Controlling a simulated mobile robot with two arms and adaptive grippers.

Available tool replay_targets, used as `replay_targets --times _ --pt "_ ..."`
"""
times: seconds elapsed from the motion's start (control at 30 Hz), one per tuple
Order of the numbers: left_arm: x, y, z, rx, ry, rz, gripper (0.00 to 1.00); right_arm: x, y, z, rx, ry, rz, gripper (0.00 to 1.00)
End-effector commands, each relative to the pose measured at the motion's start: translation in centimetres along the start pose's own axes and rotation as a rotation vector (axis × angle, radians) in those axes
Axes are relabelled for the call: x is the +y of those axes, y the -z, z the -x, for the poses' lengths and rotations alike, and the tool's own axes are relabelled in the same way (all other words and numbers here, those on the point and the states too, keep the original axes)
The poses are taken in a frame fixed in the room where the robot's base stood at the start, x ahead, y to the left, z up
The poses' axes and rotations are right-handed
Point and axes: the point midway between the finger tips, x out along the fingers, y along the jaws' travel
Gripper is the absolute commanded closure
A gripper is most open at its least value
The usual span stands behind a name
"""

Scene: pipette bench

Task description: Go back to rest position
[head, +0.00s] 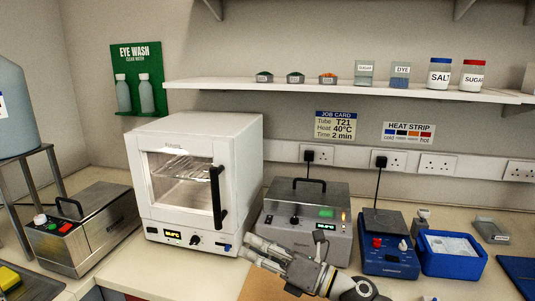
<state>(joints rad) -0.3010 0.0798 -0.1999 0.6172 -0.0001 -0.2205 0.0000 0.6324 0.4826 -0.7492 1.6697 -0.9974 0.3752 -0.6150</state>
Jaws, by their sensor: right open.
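My right gripper (248,248) is low in the middle of the head view, its arm coming in from the bottom edge to the right. Its fingers point left, in front of the white oven (190,135) and the grey heating box (290,245). The fingers are apart and I see nothing held between them. I cannot tell whether it touches the bench. My left gripper is not in view.
A grey lidded box (95,240) stands left of the oven. A blue stirrer (388,257) and a blue tub (450,275) stand to the right. A brown mat (262,287) lies below the gripper. The shelf (220,87) holds jars and small dishes.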

Motion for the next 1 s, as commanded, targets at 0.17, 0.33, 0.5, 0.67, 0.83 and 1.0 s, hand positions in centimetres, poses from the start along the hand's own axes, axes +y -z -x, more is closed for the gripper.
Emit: replay_targets --times 0.17,0.33,0.5,0.67,0.83,1.0 --pt "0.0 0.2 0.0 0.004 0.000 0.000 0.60 -1.0 -1.8 3.2 -0.378 0.086 -0.452 0.56" --pt "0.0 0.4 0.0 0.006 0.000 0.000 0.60 -4.8 -1.0 9.4 -0.714 0.231 -0.892 0.56" --pt "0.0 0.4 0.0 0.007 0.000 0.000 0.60 -8.6 4.2 17.6 -1.026 0.434 -1.320 0.56" --pt "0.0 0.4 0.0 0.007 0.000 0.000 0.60 -9.4 11.8 25.3 -1.288 0.666 -1.669 0.56" --pt "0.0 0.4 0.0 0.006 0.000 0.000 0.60 -7.3 19.3 31.4 -1.497 0.902 -1.929 0.56" --pt "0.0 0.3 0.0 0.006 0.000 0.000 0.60 -4.1 24.5 35.4 -1.636 1.101 -2.083 0.56"
